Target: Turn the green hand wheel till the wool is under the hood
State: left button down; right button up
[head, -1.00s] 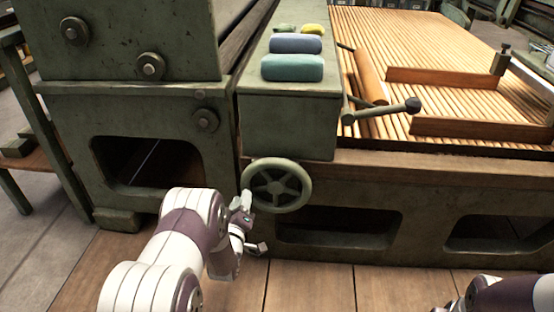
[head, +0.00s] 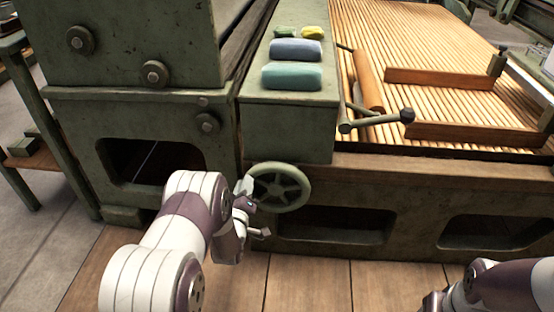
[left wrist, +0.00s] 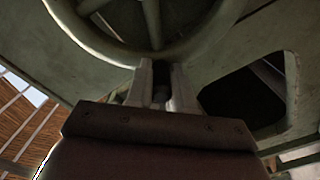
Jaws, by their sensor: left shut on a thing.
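The green hand wheel (head: 279,187), with a round rim and spokes, stands on the front of the green machine below the box-shaped top. My left gripper (head: 244,187) is at the left side of its rim and shut on it. In the left wrist view, my left gripper (left wrist: 163,75) has its fingers at the wheel rim (left wrist: 128,56). Soft-looking bundles lie on the green box, a teal one (head: 292,76), a blue one (head: 297,49) and small yellow and green ones. I cannot tell whether these are the wool, nor which part is the hood. My right gripper is not clearly seen.
A large green housing (head: 130,45) with round bolts stands at the left. A slatted wooden bed (head: 430,55) with a roller (head: 367,80) lies at the right. A crank lever (head: 378,120) sticks out above the wheel. Wooden floorboards (head: 310,285) lie clear in front.

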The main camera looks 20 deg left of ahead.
aim_at(263, 167)
pick_arm(q)
jog(key=c, duration=1.8)
grip_release()
jog(key=shift+a+r, duration=0.35)
jog(key=shift+r, duration=0.1)
jog(key=shift+c, duration=0.2)
jog(key=shift+w+d+r+p, duration=0.15)
jog(key=shift+d+r+p, duration=0.2)
jog(key=shift+r+p, duration=0.2)
jog(key=shift+w+d+r+p, duration=0.1)
jog(key=shift+d+r+p, duration=0.3)
jog(key=shift+r, duration=0.25)
jog(key=shift+d+r, duration=0.15)
jog(key=shift+d, duration=0.05)
jog(key=shift+o, duration=0.2)
jog(key=shift+d, duration=0.1)
jog(key=d, duration=0.1)
jog(key=d+p, duration=0.1)
jog(key=r, duration=0.1)
jog(key=shift+w+d, duration=0.3)
jog(key=shift+d, duration=0.45)
jog(key=shift+c, duration=0.2)
